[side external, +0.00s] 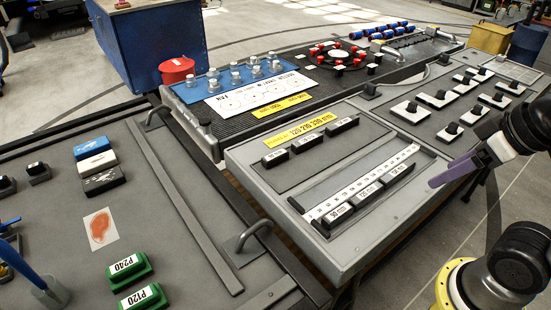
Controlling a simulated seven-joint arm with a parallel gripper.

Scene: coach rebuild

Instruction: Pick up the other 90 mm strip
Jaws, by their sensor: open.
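My gripper (452,173) reaches in from the right edge, above the right side of the grey panel. One long purple-grey finger shows clearly; the other is hidden, and I see nothing held. A white label reading 90 mm (338,213) sits at the near left of the ruled tray, on a dark block. Labels reading 120 mm (368,191) and 150 mm (398,171) follow to the right. A white ruler (362,184) runs behind them. My gripper is apart from these, to the right of the 150 mm label. I cannot tell individual 90 mm strips apart.
Several black handles on white plates (437,99) stand on the panel behind the gripper. Three black blocks (308,141) lie beside a yellow label (299,130). Green P240 (127,270) and P120 (143,300) blocks lie front left.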

